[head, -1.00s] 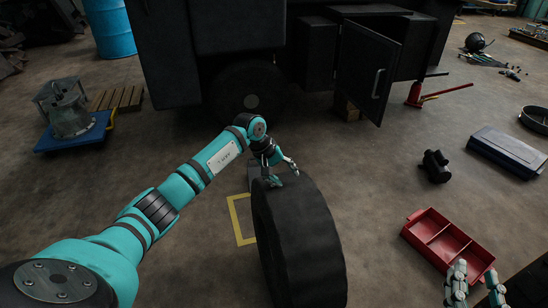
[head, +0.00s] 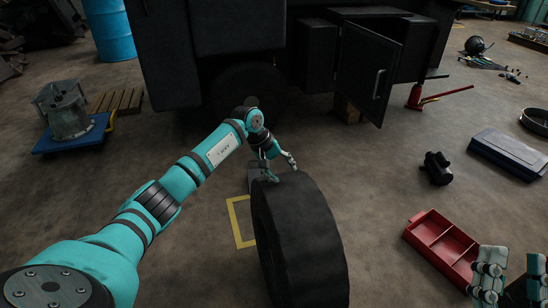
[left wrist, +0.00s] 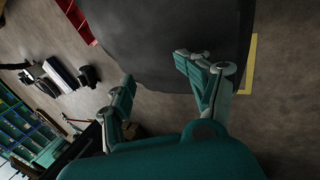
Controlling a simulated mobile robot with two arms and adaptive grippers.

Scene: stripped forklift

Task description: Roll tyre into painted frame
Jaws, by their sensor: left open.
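The large black tyre (head: 300,240) stands upright on its tread in the lower middle of the head view. The yellow painted frame (head: 236,222) on the floor shows to its left, partly hidden behind the tyre. My left gripper (head: 278,170) is open at the top of the tyre; I cannot tell whether it touches. In the left wrist view the tyre (left wrist: 165,40) fills the top middle beyond the spread fingers (left wrist: 157,75), and a yellow strip of the frame (left wrist: 251,62) shows beside it. My right gripper (head: 515,272) is at the lower right, open and empty, away from the tyre.
The dark forklift body (head: 250,45) with an open door (head: 366,75) stands behind the tyre. A red tray (head: 440,243), a dark part (head: 437,168) and a blue-grey case (head: 508,152) lie at the right. A blue dolly (head: 75,136) stands at the left.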

